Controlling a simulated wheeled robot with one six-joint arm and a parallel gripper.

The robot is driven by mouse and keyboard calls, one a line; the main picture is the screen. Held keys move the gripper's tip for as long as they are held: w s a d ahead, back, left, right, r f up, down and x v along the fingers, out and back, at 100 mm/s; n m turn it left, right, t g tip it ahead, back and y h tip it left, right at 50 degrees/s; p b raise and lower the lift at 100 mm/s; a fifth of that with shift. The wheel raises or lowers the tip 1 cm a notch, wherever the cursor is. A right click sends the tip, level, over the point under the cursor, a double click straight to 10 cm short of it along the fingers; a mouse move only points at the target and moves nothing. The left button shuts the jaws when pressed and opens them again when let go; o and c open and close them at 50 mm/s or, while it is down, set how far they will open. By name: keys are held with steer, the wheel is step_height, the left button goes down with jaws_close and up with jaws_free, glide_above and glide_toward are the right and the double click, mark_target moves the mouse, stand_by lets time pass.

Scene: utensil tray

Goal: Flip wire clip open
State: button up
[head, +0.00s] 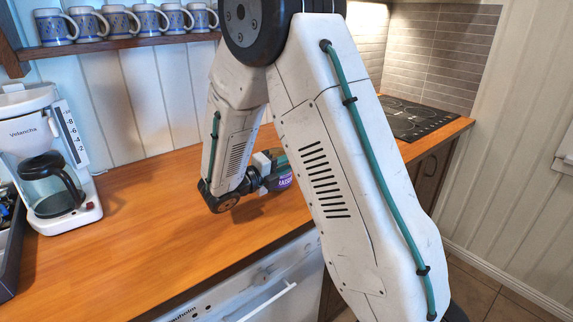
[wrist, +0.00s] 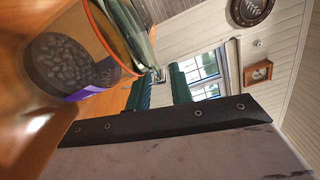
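A glass jar (wrist: 85,55) fills the upper left of the wrist view, tilted in the picture. It has dark beans inside, an orange seal ring (wrist: 105,32) and a purple label. In the head view the jar's purple label (head: 285,182) shows beside my gripper (head: 264,165), mostly behind my arm. A small, blurred metallic piece (wrist: 158,74) shows beside the jar's mouth in the wrist view; I cannot tell if it is the wire clip. My gripper is close to the jar.
A coffee maker (head: 48,155) stands at the left of the wooden counter (head: 140,235), with a dark tray (head: 12,250) at the left edge. Mugs (head: 120,22) line a shelf above. A black cooktop (head: 412,117) is at the right. The counter's left-middle is clear.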

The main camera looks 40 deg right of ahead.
jaws_close()
steer(key=shift+s, duration=0.15)
steer(key=m, duration=0.2)
steer(key=s+m, duration=0.1)
steer(key=m, duration=0.1)
steer(key=shift+s+f, duration=0.1)
steer(key=shift+f, duration=0.25)
steer(key=m, duration=0.1)
steer(key=s+f+m, duration=0.1)
steer(key=m, duration=0.1)
steer(key=shift+m, duration=0.3)
steer(key=m, duration=0.1)
steer(key=f+m, duration=0.1)
steer(key=m, duration=0.1)
steer(key=shift+s+f, duration=0.1)
steer(key=shift+s, duration=0.25)
steer(key=shift+s+f+m, duration=0.1)
steer(key=shift+f+m, duration=0.3)
steer(key=shift+m, duration=0.8)
steer(key=shift+f+m, duration=0.4)
steer(key=shift+m, duration=0.8)
